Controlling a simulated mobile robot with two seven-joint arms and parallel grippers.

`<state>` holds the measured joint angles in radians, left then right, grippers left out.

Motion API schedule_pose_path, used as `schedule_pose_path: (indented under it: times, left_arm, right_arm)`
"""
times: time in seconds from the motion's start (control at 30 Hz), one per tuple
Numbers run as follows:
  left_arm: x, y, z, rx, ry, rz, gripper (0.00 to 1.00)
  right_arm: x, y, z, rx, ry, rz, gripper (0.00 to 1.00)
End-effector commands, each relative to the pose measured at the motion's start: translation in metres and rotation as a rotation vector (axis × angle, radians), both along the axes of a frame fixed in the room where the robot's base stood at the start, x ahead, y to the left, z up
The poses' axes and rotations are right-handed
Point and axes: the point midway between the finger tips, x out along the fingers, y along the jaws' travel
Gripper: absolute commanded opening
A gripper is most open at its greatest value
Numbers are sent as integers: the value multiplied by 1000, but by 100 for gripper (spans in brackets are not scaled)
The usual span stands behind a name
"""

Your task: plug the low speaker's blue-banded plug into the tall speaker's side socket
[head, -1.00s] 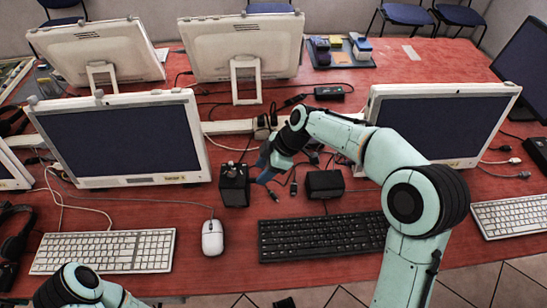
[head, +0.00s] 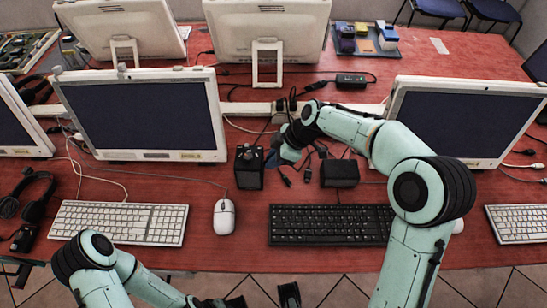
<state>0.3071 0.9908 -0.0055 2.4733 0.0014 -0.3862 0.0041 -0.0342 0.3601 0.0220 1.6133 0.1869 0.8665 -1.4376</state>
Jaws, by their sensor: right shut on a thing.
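The tall speaker (head: 249,171) is a small black box standing upright behind the gap between the mouse and the black keyboard. The low speaker (head: 340,173) is a wider black box to its right. My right gripper (head: 274,160) is at the tall speaker's right side, with its fingers pointing left and down. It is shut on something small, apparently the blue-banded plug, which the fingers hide. The side socket cannot be made out. My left gripper (head: 263,297) is at the bottom edge, partly cut off, with its dark fingers apart and empty.
Loose dark cable ends (head: 292,178) lie between the speakers. A black keyboard (head: 331,226), white mouse (head: 223,217) and white keyboard (head: 118,222) lie in front. Monitors (head: 140,115) stand on both sides. A cable trunk (head: 240,109) runs behind. The red table's front strip is clear.

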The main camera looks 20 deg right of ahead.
Motion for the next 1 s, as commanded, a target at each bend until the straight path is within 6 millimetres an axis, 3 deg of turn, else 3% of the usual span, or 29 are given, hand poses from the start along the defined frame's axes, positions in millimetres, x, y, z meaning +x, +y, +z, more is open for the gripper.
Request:
schedule_pose_path:
  times: [0.1,0.13,0.2,0.47,0.63,1.0]
  left_arm:
    - [0,0,0,0,0,0,43]
    - [0,0,0,0,0,0,43]
    - [0,0,0,0,0,0,43]
    - [0,0,0,0,0,0,43]
    - [0,0,1,0,0,0,43]
    - [1,0,6,0,0,0,43]
  right_arm:
    - [0,0,0,0,1,2,0]
    - [0,0,0,0,1,2,25]
    - [0,0,0,0,1,2,45]
    - [0,0,0,0,0,1,45]
    - [-1,-6,10,1,-1,0,45]
    - [-12,-44,79,0,-4,-1,45]
